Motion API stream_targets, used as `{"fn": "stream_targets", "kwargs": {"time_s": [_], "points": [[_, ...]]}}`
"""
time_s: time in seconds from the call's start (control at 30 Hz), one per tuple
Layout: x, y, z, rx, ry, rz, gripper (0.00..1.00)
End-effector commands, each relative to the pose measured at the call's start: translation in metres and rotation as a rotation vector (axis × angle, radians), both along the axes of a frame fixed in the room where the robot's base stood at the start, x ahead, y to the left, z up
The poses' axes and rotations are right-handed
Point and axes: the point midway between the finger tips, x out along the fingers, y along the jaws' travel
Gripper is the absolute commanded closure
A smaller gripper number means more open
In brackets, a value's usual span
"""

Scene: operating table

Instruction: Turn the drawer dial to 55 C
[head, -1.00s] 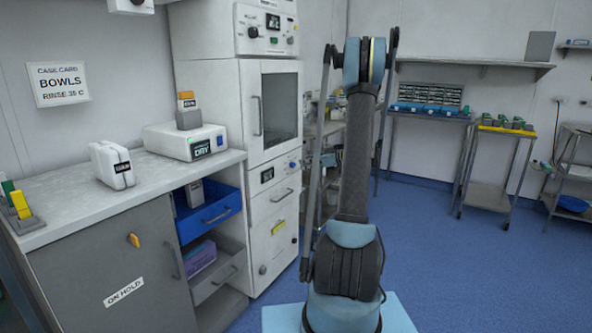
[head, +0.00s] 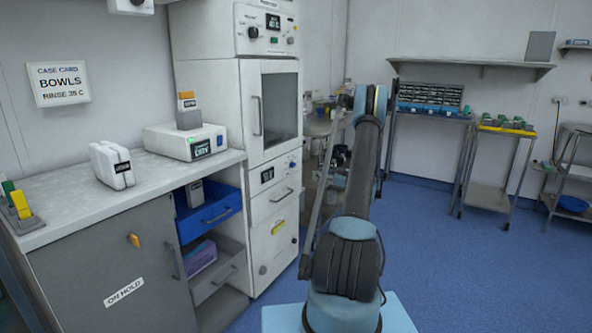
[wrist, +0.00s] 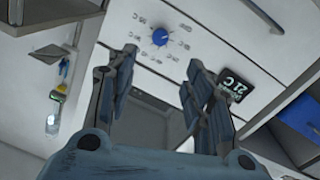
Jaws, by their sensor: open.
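The blue drawer dial (wrist: 160,37) shows in the wrist view on a pale panel, ringed by small printed marks too blurred to read surely. A dark display (wrist: 236,85) beside it appears to read 21 C. My gripper (wrist: 163,62) is open and empty, its two fingers spread below the dial in the picture, with no visible contact. In the head view the small dial (head: 292,165) and display (head: 267,174) sit on the drawer front below the glass-door cabinet. My gripper cannot be made out clearly there, behind my arm.
An upper control panel with its own display and knobs (head: 253,32) tops the cabinet (head: 272,105). The drawer handle (head: 283,195) sits below the dial. Left, the counter (head: 160,180) holds a white box (head: 187,142); an open blue drawer (head: 208,213) juts out below. Blue floor (head: 440,250) is clear at right.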

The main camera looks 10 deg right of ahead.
Motion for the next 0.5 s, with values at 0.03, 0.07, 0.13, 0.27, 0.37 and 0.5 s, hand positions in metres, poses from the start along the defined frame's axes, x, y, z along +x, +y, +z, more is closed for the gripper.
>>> {"fn": "stream_targets", "kwargs": {"time_s": [0.03, 0.07, 0.13, 0.27, 0.37, 0.5], "points": [[0.006, 0.007, 0.000, -0.001, 0.001, 0.003, 0.53], [0.009, 0.011, 0.000, 0.000, 0.000, 0.002, 0.53], [0.018, 0.020, 0.000, -0.001, 0.001, 0.003, 0.53], [0.033, 0.037, 0.000, 0.000, 0.001, 0.003, 0.53], [0.045, 0.050, 0.000, 0.000, 0.001, 0.003, 0.53], [0.062, 0.068, 0.000, 0.000, 0.001, 0.003, 0.53]]}}
